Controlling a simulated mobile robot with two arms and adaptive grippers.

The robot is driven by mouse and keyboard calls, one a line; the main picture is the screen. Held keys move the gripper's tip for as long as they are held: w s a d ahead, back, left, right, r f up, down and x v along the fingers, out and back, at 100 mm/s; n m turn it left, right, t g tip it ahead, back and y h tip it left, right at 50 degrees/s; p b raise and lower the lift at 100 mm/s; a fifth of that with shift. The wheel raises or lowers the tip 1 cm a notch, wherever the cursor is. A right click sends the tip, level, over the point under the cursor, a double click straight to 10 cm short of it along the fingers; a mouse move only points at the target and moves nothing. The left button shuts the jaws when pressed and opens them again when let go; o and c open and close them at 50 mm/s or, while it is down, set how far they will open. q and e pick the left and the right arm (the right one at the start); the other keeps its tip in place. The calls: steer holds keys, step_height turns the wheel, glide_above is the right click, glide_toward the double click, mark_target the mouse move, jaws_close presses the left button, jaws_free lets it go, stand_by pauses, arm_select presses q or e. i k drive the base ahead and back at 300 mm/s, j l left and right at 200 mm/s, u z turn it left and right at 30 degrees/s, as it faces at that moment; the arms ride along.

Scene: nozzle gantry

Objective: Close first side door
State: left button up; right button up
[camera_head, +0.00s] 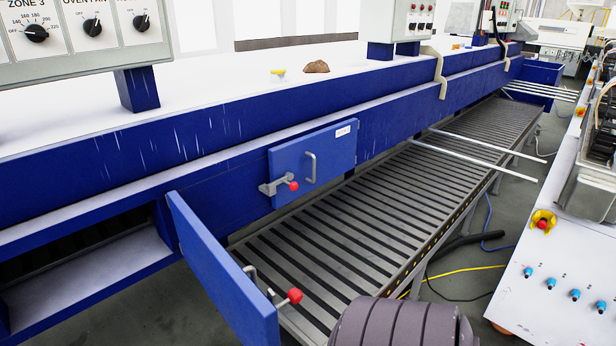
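A blue side door (217,268) in the lower left stands swung open, sticking out from the blue oven body. It has a metal handle (250,272) and a latch lever with a red knob (295,296) near its free edge. The opening (75,240) to its left is uncovered and dark inside. A second blue side door (335,150) farther along lies flat against the oven side, with a handle (311,167) and a red-knobbed latch (293,186). Neither of my grippers shows in the head view.
A slatted roller conveyor (400,200) runs along the oven below the doors. A ribbed dark grey rounded body (400,325) is at the bottom centre. A white panel with blue knobs (560,280) stands at right. Cables (460,270) lie on the floor between.

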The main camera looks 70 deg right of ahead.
mark_target(253, 318)
steer(key=k+l, duration=0.1)
steer(key=l, duration=0.4)
steer(key=k+l+z, duration=0.1)
steer(key=l, duration=0.4)
steer(key=k+l, duration=0.1)
steer(key=l, duration=0.4)
steer(key=k+l+z, duration=0.1)
steer(key=l, duration=0.4)
